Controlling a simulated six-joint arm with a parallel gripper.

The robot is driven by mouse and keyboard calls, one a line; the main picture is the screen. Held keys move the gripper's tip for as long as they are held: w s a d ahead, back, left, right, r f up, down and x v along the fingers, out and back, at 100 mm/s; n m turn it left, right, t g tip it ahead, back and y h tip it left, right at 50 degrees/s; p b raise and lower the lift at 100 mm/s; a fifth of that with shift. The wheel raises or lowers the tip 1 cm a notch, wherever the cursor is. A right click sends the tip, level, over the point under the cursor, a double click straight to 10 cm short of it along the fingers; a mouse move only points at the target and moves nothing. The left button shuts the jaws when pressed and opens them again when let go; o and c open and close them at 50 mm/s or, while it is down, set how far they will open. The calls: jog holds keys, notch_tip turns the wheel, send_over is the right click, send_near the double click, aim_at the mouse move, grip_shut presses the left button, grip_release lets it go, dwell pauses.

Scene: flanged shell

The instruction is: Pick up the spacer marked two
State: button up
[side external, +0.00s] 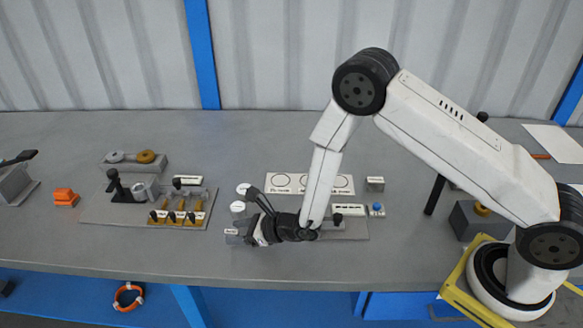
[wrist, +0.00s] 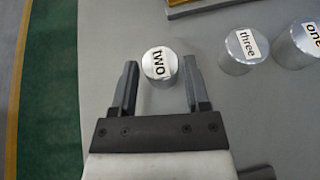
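The spacer marked two (wrist: 160,66) is a short silver cylinder with a white label on its top. It stands upright on the grey bench, near the front edge. In the wrist view, my gripper (wrist: 160,84) is open, with one finger on each side of the spacer near the fingertips. Gaps show between the spacer and both fingers. In the side view, my gripper (side external: 247,219) is low over the bench, and the spacer marked two (side external: 231,232) is by its fingers, partly hidden.
The spacer marked three (wrist: 243,50) and the spacer marked one (wrist: 309,38) stand to the right in the wrist view. A white plate with circles (side external: 310,184) lies behind my gripper. A fixture board (side external: 120,213) is to the left, with bare bench between.

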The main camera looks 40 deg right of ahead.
grip_shut()
jog(key=shift+r, duration=0.15)
notch_tip(320, 180, up, 10)
dwell(0.8)
dwell(0.4)
